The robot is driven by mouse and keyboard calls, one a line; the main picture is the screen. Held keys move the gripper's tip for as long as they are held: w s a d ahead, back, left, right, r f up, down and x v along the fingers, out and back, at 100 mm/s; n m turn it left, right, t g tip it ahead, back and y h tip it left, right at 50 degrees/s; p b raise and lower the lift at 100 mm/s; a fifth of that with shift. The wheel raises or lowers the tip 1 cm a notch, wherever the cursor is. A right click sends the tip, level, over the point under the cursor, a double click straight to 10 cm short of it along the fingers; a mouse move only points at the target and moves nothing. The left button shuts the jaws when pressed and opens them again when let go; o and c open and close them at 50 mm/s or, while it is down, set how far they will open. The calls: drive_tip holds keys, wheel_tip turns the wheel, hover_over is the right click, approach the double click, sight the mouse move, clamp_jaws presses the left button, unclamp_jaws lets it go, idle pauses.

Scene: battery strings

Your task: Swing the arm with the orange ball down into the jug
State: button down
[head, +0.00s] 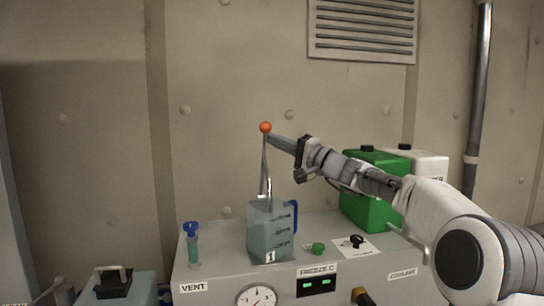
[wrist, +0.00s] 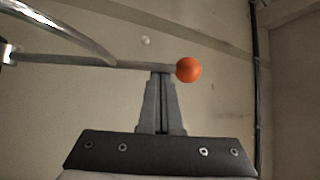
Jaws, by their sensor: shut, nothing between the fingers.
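The orange ball (head: 265,127) tops a thin metal arm (head: 265,165) that stands nearly upright above the jug in the head view. The jug (head: 270,235) is clear with a blue handle, a "1" label and liquid inside, and sits on the grey cabinet. My gripper (head: 271,138) is shut and empty, its tips close beside the arm just below the ball. In the wrist view my fingertips (wrist: 161,74) reach the bar next to the orange ball (wrist: 189,70). I cannot tell whether they touch it.
The grey cabinet (head: 215,275) carries a blue-topped vent valve (head: 191,240), a green knob (head: 318,248) and a black knob on a white plate (head: 357,241). A green canister (head: 370,190) and a white canister (head: 430,165) stand behind my arm. The wall space left of the ball is clear.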

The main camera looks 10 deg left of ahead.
drive_tip(key=s+d+f+n+g+y+b, duration=0.2)
drive_tip(key=s+f+n+y+b, duration=0.3)
drive_tip(key=b, duration=1.8)
drive_tip(key=shift+s+d+f+n+g, duration=0.3)
drive_tip(key=shift+s+d+n, duration=0.35)
drive_tip(key=shift+s+n, duration=0.3)
drive_tip(key=shift+s, duration=0.1)
